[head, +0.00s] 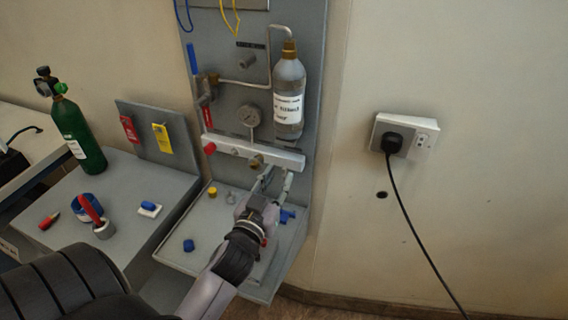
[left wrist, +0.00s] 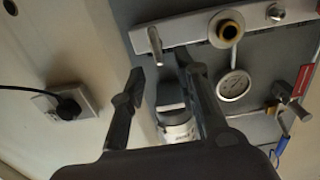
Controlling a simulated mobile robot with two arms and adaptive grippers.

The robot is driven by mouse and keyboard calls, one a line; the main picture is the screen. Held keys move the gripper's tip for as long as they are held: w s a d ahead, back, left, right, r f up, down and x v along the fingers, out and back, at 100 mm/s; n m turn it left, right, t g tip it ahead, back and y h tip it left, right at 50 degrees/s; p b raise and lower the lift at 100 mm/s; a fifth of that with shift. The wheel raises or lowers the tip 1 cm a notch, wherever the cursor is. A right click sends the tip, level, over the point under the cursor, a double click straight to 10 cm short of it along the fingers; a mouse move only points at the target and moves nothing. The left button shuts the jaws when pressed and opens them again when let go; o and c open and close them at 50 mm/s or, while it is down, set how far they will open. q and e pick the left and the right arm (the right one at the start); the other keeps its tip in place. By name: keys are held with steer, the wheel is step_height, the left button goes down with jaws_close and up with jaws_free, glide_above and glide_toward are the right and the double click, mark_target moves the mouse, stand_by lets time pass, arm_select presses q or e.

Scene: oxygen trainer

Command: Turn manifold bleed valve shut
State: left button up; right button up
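The grey manifold bar (head: 236,146) runs across the panel below the gauge. In the left wrist view the bar (left wrist: 185,28) crosses the top, with a brass-ringed port (left wrist: 228,29) and a small silver pin-like handle (left wrist: 155,43), which may be the bleed valve. My left gripper (head: 276,177) is just below the bar's right part. In its wrist view the gripper (left wrist: 161,68) is open, with the handle just past and between its fingertips. I cannot tell whether a finger touches anything. The handle is not clear in the head view. My right gripper is not in view.
A labelled bottle (head: 289,95) and a gauge (head: 250,116) are above the bar. A grey tray (head: 215,238) with small caps lies below. A green cylinder (head: 78,135) stands left; a socket (head: 404,134) is right.

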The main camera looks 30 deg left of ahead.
mark_target(283, 169)
arm_select(q)
steer(key=shift+p+x, duration=0.3)
steer(key=shift+x, duration=2.05)
steer(key=shift+d, duration=0.1)
jaws_close()
